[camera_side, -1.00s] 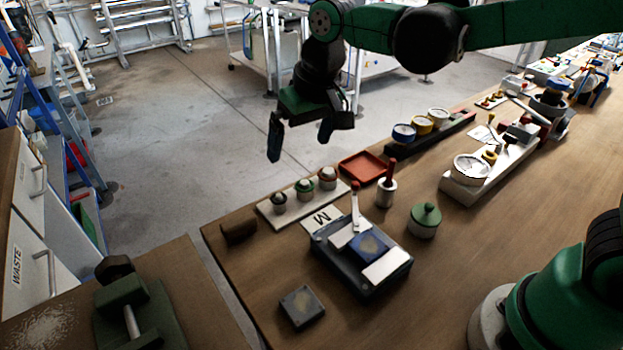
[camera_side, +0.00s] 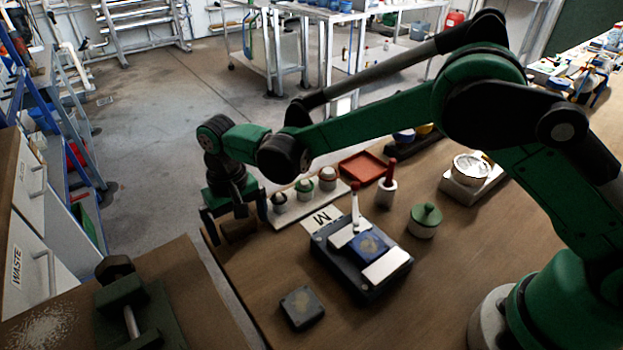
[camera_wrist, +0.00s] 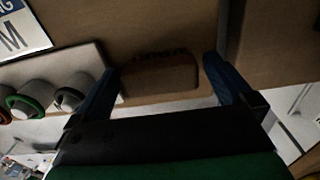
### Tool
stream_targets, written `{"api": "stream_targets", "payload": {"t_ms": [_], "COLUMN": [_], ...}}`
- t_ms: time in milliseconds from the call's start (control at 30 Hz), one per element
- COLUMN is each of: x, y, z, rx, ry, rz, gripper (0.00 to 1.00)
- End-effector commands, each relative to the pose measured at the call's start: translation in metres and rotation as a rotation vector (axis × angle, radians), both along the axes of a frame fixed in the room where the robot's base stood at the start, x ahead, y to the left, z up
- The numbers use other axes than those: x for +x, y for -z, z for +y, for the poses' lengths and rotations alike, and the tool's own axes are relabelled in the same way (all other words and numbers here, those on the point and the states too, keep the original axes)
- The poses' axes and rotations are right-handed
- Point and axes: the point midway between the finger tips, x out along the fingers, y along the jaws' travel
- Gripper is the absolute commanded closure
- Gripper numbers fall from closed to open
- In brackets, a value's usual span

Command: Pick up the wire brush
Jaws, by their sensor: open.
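The wire brush (camera_side: 240,230) is a small brown block at the near left corner of the bench, partly hidden by my gripper in the side view. In the wrist view the brush (camera_wrist: 160,80) lies between the two blue fingers, with a dark rough strip along its upper edge. My gripper (camera_side: 226,224) is above and around it, pointing down, fingers apart. The wrist view shows the open fingertips (camera_wrist: 161,70) on either side of the brush, with a gap on both sides. I cannot tell whether the fingertips reach down to its level.
A pale rack (camera_side: 296,212) with several ringed pots stands close to the right of the gripper. A dark device (camera_side: 345,275) with a lever, a red tray (camera_side: 361,167) and a green-lidded pot (camera_side: 425,220) stand further right. The bench edge is close to the brush.

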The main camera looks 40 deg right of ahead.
Motion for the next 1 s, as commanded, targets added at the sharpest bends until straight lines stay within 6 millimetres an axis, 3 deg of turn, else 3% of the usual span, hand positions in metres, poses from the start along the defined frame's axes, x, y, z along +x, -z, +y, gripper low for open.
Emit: {"api": "stream_targets", "payload": {"t_ms": [300,500,567,867,1000], "x": [0.000,0.000,0.000,0.000,0.000], "y": [0.005,0.004,0.004,0.001,-0.011], "z": [0.000,0.000,0.000,0.000,0.000], "rx": [0.000,0.000,0.000,0.000,0.000], "ry": [0.000,0.000,0.000,0.000,0.000], "rz": [-0.001,-0.001,-0.001,-0.001,-0.001], "gripper": [0.03,0.60,0.73,0.73,0.73]}}
